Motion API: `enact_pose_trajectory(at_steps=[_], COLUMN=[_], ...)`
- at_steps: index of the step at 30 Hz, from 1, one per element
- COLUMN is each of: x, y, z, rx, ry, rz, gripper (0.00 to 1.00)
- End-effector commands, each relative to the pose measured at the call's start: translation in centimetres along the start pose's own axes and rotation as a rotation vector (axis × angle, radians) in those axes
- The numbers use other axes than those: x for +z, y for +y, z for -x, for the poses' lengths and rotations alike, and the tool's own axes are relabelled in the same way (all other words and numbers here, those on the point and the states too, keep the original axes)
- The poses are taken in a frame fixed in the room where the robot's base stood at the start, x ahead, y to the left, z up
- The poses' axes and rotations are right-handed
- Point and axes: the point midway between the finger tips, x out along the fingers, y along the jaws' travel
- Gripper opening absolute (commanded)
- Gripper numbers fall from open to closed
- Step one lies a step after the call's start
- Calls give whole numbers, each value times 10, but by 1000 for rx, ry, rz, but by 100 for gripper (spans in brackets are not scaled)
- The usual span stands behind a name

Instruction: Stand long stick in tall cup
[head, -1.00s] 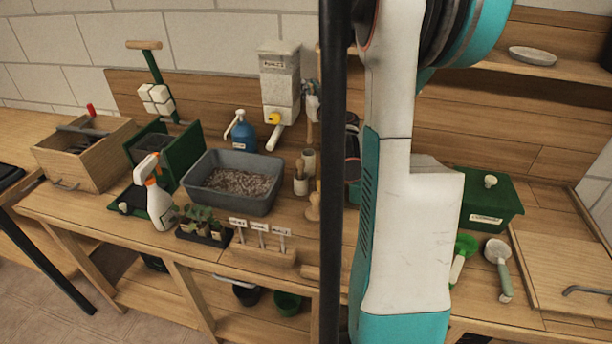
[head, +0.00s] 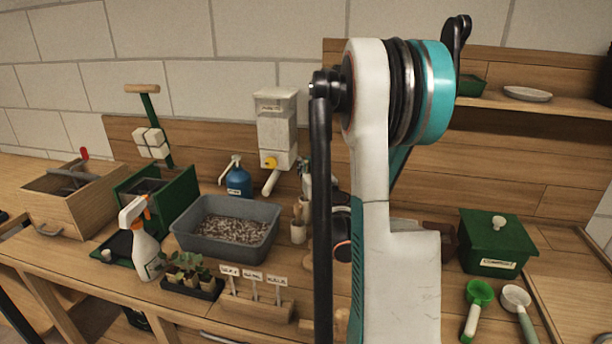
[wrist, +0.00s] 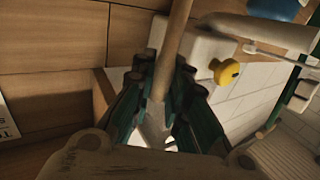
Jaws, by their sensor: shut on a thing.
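In the wrist view my gripper (wrist: 163,88) is shut on a long, pale wooden stick (wrist: 178,38), which runs up out of the top of the picture. The stick's other end is hidden between the fingers. In the head view my own arm hides the gripper and the stick. Just left of my arm a pale cup (head: 298,234) stands on the bench with short wooden pieces in it. A second pale cup-like thing is partly visible close behind it (head: 306,208). I cannot tell which is the tall cup. No cup shows clearly in the wrist view.
The white dispenser (head: 276,125) hangs on the back wall; its yellow knob (wrist: 225,71) is close to the stick in the wrist view. A blue pump bottle (head: 238,181), grey soil tub (head: 268,246), label block (head: 262,311) and green lidded box (head: 490,243) crowd the bench.

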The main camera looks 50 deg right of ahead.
Motion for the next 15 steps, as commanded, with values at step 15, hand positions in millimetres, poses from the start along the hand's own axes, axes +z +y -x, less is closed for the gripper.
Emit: enact_pose_trajectory(at_steps=[15], x=[15], y=[0], z=[0], rx=[0], ry=[0], rz=[0], gripper=[23])
